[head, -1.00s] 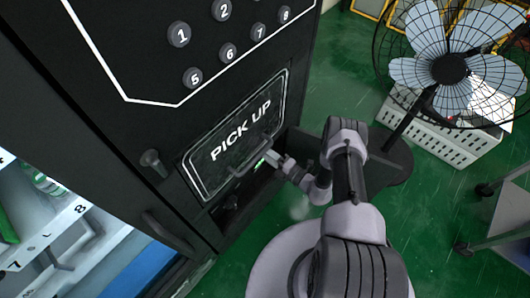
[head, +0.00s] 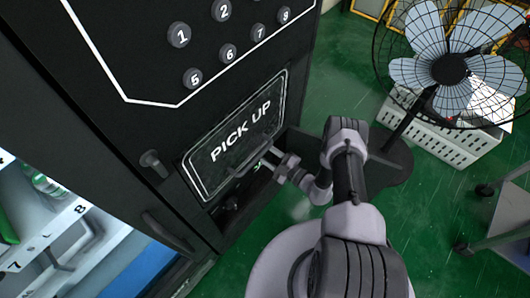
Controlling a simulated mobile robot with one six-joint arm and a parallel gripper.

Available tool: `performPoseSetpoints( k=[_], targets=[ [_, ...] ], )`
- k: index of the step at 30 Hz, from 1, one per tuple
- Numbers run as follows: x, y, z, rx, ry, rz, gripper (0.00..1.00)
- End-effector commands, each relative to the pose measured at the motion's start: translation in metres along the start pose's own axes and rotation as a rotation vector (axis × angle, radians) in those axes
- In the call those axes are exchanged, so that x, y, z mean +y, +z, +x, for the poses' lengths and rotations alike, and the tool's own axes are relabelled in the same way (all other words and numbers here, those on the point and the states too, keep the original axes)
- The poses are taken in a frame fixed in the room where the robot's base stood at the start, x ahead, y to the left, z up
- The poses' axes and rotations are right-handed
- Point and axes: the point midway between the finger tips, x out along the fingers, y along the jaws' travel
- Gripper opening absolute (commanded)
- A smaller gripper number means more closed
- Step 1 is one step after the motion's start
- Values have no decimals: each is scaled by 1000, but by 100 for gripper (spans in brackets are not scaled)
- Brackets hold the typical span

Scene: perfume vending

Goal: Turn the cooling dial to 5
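The black vending machine (head: 120,60) fills the left and middle of the head view. I cannot make out a dial marked with cooling settings. A small dark knob-like shape (head: 230,203) sits low in the recess under the PICK UP flap (head: 238,140), too dark to identify. My gripper (head: 264,163) is at the lower right edge of the flap, by its handle (head: 245,165). Its fingertips are small and dark, partly merged with the handle, so contact and opening cannot be told. A faint green glint shows beside them.
Several round numbered buttons (head: 180,34) sit above the flap. A dark latch (head: 153,163) is left of it, and a door handle (head: 167,232) lower. A fan (head: 448,70) stands at upper right by a white crate (head: 440,130). Green floor (head: 430,220) is open at right.

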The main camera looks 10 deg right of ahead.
Motion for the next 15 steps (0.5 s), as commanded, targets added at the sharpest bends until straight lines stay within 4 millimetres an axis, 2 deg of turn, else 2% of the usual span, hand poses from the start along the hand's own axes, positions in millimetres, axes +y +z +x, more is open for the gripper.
performPoseSetpoints(
  k=[15],
  targets=[
    [-2,0,-1,-1,-3,107,0]
  ],
)
